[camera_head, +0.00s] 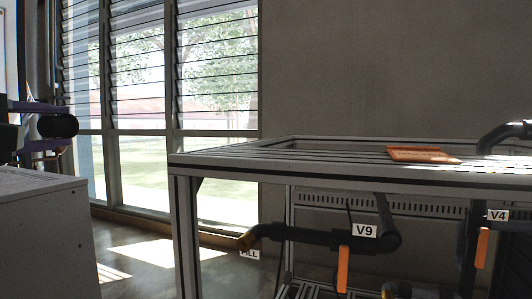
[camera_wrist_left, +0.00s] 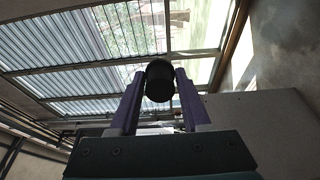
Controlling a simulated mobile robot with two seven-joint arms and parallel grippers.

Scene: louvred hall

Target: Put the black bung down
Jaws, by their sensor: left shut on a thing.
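The black bung (camera_head: 60,126) is held at the left edge of the head view, in the air just above the level of a grey cabinet top. My left gripper (camera_head: 44,126) has purple fingers, one above and one below the bung, and is shut on it. In the left wrist view the bung (camera_wrist_left: 159,82) sits between the tips of the two purple fingers (camera_wrist_left: 160,76), with its round end showing. My right gripper is in neither view.
The grey cabinet (camera_head: 45,235) stands at the lower left, its visible top bare. A slatted metal-frame bench (camera_head: 235,157) stands to the right, with an orange-red flat piece (camera_head: 422,154) on it. Black pipes with orange handles (camera_head: 343,268) hang beneath. Louvred windows (camera_head: 140,80) are behind.

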